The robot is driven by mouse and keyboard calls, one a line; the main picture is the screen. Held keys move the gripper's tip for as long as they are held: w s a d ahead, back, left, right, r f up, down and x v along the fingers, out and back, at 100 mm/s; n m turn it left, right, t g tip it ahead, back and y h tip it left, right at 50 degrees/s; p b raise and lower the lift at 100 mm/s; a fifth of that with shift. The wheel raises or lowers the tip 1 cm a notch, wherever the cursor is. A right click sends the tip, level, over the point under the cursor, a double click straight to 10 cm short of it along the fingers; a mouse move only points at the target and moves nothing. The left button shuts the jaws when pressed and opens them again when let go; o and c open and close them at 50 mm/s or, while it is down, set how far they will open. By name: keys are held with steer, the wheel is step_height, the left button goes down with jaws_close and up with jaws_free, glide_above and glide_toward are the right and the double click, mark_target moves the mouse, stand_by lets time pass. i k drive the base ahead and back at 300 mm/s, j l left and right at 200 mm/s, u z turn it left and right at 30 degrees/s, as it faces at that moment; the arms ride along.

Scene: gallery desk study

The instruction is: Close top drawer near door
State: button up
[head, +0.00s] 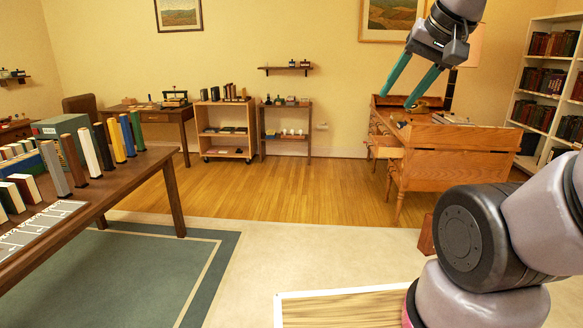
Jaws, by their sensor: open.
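A wooden roll-style desk (455,160) stands at the right in the head view, its drawer side facing left. A drawer (386,152) sticks out from the desk's left side. I cannot tell which drawer of the desk it is, and no door shows in the picture. My gripper (397,99), with two long teal fingers, points down and left at the upper right of the picture. Its fingers are apart with nothing between them. It appears in front of the desk's top, above the drawer in the picture; its distance from the drawer is hard to judge.
A table with books (160,165) fills the left. A wheeled shelf (226,131), a small shelf unit (286,120) and another desk (155,113) stand along the back wall. A bookcase (538,85) is at the right. The wooden floor (280,185) in the middle is clear.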

mark_target(395, 151)
steer(key=i+u, duration=0.1)
steer(key=i, duration=2.05)
steer(key=i+j+z, duration=0.15)
steer(key=i, duration=0.4)
steer(key=i+j+z, duration=0.15)
steer(key=i, duration=0.4)
steer(key=i+j+z, duration=0.15)
steer(key=i, duration=0.4)
steer(key=i+j+z, duration=0.25)
steer(key=i+z, duration=0.25)
steer(key=i+j+z, duration=0.35)
steer(key=z, duration=0.15)
steer(key=i+j+z, duration=0.3)
steer(key=j+z, duration=0.2)
steer(key=j, duration=0.15)
